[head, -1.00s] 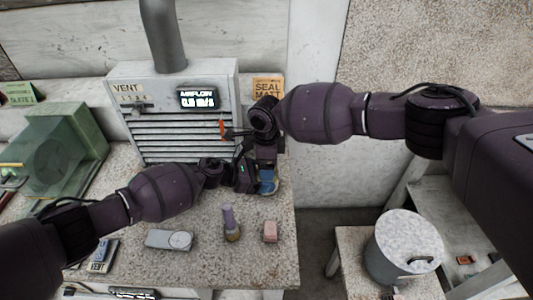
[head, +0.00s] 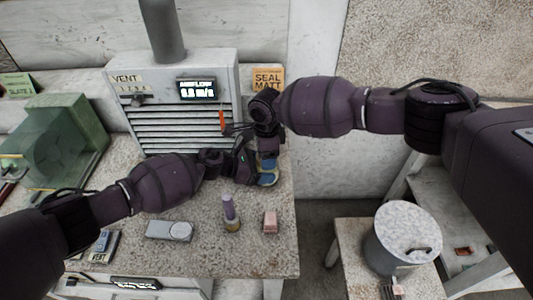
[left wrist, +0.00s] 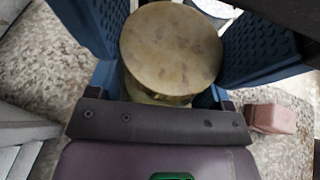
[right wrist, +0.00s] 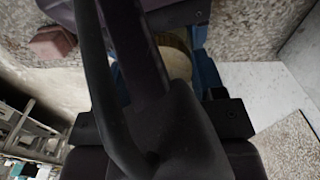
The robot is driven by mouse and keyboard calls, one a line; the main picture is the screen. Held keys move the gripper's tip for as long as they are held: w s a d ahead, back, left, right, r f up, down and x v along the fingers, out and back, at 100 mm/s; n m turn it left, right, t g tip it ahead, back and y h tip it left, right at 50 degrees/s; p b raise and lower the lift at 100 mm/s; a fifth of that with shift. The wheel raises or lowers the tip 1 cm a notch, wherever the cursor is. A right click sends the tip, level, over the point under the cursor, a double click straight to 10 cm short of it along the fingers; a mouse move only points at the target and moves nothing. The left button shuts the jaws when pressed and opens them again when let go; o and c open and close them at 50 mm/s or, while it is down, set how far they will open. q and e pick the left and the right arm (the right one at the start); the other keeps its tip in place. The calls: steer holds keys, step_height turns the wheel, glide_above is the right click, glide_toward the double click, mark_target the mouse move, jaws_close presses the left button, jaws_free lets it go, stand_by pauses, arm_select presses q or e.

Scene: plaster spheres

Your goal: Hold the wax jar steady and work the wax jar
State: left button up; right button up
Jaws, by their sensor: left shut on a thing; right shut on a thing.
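The wax jar shows in the left wrist view as a round, worn brass-coloured lid (left wrist: 172,48) with a pale body edge below it. My left gripper (left wrist: 168,70) is shut on the jar, with a blue ribbed pad on each side. My right gripper (head: 268,162) comes down over the same spot from above and is shut on the jar. In the right wrist view a dark part of my arm covers most of the jar, leaving a tan sliver (right wrist: 177,42) beside a blue pad. In the head view the grippers hide nearly all of the jar.
A vent box (head: 178,110) with a display stands behind the grippers, a SEAL MATT card (head: 268,80) beside it. In front lie a grey device (head: 169,231), a purple-topped bottle (head: 230,212) and a pink block (head: 270,221). A green clear case (head: 55,140) stands left. The bench ends just right of the jar.

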steer(key=shift+n, duration=0.9)
steer(key=o, duration=1)
